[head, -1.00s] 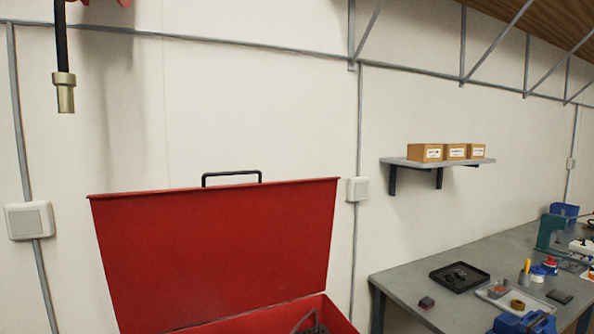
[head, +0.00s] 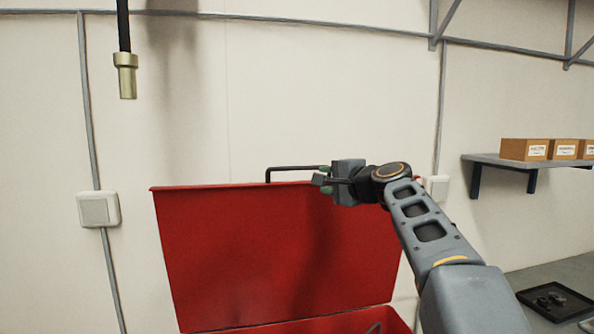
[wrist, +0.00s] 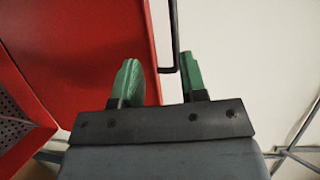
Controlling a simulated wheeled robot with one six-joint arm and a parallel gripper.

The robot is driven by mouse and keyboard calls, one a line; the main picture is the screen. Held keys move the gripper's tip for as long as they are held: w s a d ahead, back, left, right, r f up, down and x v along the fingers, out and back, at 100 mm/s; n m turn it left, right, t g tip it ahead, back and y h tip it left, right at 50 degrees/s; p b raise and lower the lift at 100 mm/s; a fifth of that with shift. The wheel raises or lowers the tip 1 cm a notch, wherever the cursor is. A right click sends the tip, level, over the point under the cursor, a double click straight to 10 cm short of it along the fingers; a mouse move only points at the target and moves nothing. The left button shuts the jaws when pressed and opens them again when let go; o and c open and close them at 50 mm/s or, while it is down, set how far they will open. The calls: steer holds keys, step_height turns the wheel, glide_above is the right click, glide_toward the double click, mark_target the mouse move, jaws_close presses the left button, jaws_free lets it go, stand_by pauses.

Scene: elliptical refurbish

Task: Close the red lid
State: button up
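The red lid (head: 270,255) stands open and upright on the red box (head: 395,321), whose rim shows at the bottom of the head view. A black bar handle (head: 290,168) stands on the lid's top edge. My gripper (head: 322,181) is at the right part of this handle, by the lid's top edge. In the wrist view, the green fingers of my gripper (wrist: 160,80) are apart, with the handle bar (wrist: 174,35) showing between and beyond them. The lid (wrist: 85,50) fills the left there. I cannot tell whether the fingers touch the handle.
A cable with a brass-coloured end (head: 125,75) hangs at upper left. A wall shelf (head: 520,161) with cardboard boxes (head: 524,149) is at right. A workbench (head: 560,275) with a black tray (head: 555,301) stands at lower right. The pale wall is close behind the lid.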

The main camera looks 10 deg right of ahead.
mark_target(299, 169)
steer(key=shift+t, duration=0.4)
steer(key=p+x, duration=0.2)
steer(key=x, duration=0.2)
steer(key=r+p+x, duration=0.1)
steer(key=p+x, duration=0.1)
steer(key=x, duration=0.2)
steer(key=p+x, duration=0.2)
steer(key=x, duration=0.2)
steer(key=shift+w+d+r, duration=0.1)
steer(key=shift+w+r, duration=0.1)
steer(key=shift+w, duration=0.25)
steer(key=shift+w+a+f, duration=0.15)
steer(key=shift+w+a, duration=0.1)
steer(key=shift+w, duration=0.35)
steer(key=shift+c, duration=0.4)
jaws_close()
